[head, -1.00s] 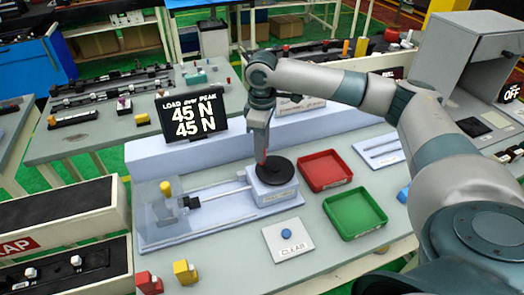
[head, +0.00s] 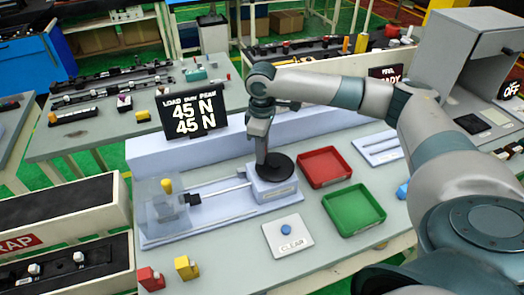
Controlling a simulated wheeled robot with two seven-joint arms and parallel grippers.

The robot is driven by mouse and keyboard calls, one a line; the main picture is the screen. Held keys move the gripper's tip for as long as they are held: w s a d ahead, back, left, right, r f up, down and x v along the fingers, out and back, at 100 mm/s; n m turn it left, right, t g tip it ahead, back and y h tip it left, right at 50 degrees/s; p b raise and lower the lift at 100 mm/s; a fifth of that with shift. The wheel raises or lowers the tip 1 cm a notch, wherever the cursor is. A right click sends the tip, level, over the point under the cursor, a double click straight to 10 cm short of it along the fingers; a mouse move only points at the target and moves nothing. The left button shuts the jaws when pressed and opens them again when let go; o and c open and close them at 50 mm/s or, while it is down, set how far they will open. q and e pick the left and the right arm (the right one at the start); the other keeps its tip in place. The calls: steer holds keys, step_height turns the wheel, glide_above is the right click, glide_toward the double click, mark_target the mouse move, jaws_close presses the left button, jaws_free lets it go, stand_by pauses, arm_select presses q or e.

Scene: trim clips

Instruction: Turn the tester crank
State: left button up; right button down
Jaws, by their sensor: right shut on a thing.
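The tester (head: 212,213) is a pale blue-grey bench unit with a slide rod and, at its right end, a block carrying a black round crank disc (head: 281,166). My right gripper (head: 261,162) points down over the disc's left part and is shut on the crank handle, which its fingers mostly hide. A yellow-topped clip piece (head: 166,186) stands in the clear guard at the tester's left end. The display (head: 194,116) behind reads load over peak, 45 N and 45 N. My left gripper is out of view.
A red tray (head: 324,167) and a green tray (head: 354,210) lie right of the crank. A CLEAR button plate (head: 287,235) is in front. Red (head: 150,279) and yellow (head: 187,268) blocks sit at the front left. A grey cabinet (head: 465,60) stands at the back right.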

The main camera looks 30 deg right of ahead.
steer(key=shift+w+d+r+m+p, duration=0.1)
steer(key=shift+d+r+m+p, duration=0.2)
steer(key=shift+m+p, duration=0.95)
steer(key=shift+w+d+f+p, duration=0.1)
steer(key=shift+d+f+p, duration=0.1)
steer(key=shift+p, duration=0.8)
steer(key=c, duration=1.6)
jaws_free()
